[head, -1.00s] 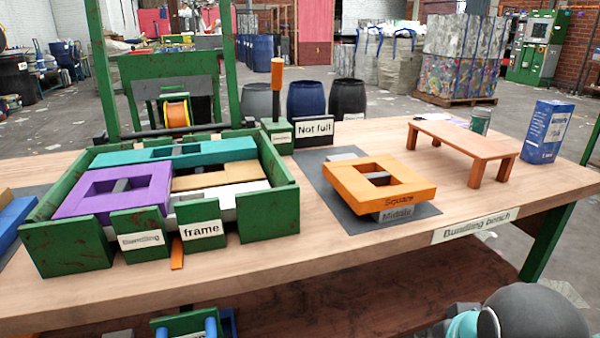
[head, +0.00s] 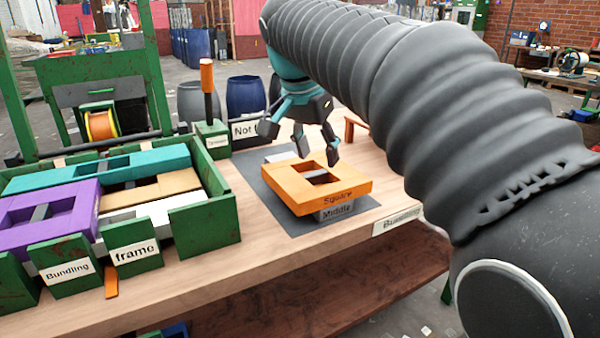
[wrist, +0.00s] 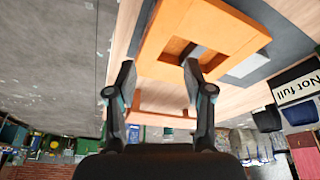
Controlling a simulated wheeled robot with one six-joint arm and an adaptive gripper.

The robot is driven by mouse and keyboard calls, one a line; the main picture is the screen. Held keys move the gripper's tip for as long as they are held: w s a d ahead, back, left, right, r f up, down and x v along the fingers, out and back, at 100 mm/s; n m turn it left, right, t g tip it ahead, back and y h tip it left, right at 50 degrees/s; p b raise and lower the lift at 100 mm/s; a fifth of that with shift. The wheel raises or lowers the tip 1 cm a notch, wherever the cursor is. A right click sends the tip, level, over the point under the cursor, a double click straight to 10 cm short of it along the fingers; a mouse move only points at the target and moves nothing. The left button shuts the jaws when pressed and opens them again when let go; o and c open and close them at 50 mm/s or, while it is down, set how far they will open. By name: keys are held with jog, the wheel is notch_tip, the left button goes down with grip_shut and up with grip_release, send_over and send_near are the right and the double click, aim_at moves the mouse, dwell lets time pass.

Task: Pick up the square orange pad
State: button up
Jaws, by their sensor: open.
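The square orange pad (head: 291,188) is a flat block with a rectangular hole. It rests on a grey block labelled "Middle" (head: 340,211) on a dark grey mat (head: 268,212) on the bench. My gripper (head: 318,148) is open and empty above the pad's far right side, fingers pointing down. In the wrist view the pad (wrist: 238,30) fills the top, and the two fingers (wrist: 160,68) are spread in front of its near edge. I cannot tell the exact gap between fingertips and pad.
A green bundling frame (head: 205,228) holding coloured pads stands at the left. An orange-handled tool (head: 207,85) in a green block and a "Not full" sign (head: 245,129) stand behind the mat. A low wooden stand (head: 354,128) is partly hidden behind my arm.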

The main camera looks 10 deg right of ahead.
jog(key=w+a+r+m+h, duration=0.1)
jog(key=w+a+r+m, duration=0.25)
jog(key=w, duration=0.35)
jog(key=m+g+b, duration=0.1)
jog(key=m, duration=0.1)
send_over(314, 173)
jog(key=s+a, duration=0.1)
jog(key=a, duration=0.1)
jog(key=shift+n+h, duration=0.25)
jog(key=shift+h, duration=0.05)
notch_tip(314, 173, down, 7)
jog(key=shift+s+f, duration=0.1)
jog(key=shift+w+a+b+x, duration=0.15)
jog(key=shift+b+x, duration=0.15)
jog(key=shift+x, duration=1.2)
jog(key=shift+w+a+b+x, duration=0.1)
jog(key=shift+b+x, duration=0.15)
jog(key=shift+x, duration=1.2)
grip_shut()
